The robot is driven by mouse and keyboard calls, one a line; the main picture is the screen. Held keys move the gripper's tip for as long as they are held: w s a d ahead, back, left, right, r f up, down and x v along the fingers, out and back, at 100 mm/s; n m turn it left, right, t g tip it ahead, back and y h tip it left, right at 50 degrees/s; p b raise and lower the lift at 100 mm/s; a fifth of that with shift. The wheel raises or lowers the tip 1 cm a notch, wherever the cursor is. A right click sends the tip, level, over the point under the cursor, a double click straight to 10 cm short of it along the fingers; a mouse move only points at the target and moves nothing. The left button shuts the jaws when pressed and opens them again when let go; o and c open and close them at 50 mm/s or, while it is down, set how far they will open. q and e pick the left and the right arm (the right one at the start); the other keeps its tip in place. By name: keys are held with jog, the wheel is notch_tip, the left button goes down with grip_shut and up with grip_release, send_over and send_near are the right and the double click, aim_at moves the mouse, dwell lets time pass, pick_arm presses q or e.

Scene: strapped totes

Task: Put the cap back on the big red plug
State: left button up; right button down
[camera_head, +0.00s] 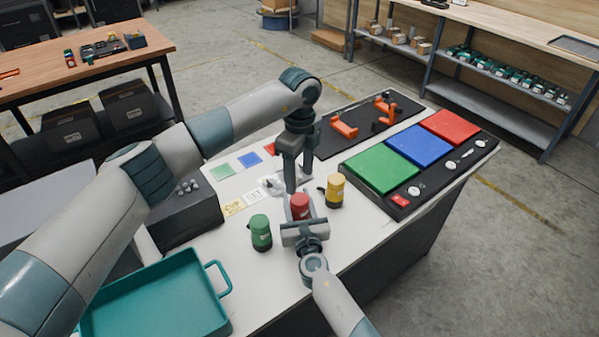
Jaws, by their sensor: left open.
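The red plug (299,207) stands near the front middle of the white table, between the fingers of my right gripper (301,212). Whether those fingers press on it I cannot tell. My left gripper (297,178) points down just behind and above the red plug, its jaws open. A green plug (261,232) stands to the left of the red one, and a yellow plug (336,190) stands to the right. Both have a small dark part at the side. The red plug's cap cannot be made out, as the grippers cover the area around it.
A teal tray (158,296) lies at the front left. A panel with green, blue and red pads (419,147) is at right. A black mat with orange holders (343,130) lies behind. Small flat cards (234,208) lie left of the grippers.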

aim_at(300, 198)
pick_arm(q)
jog(key=shift+f, duration=3.85)
jog(key=shift+c, duration=0.7)
jog(key=c, duration=1)
jog(key=shift+o, duration=0.2)
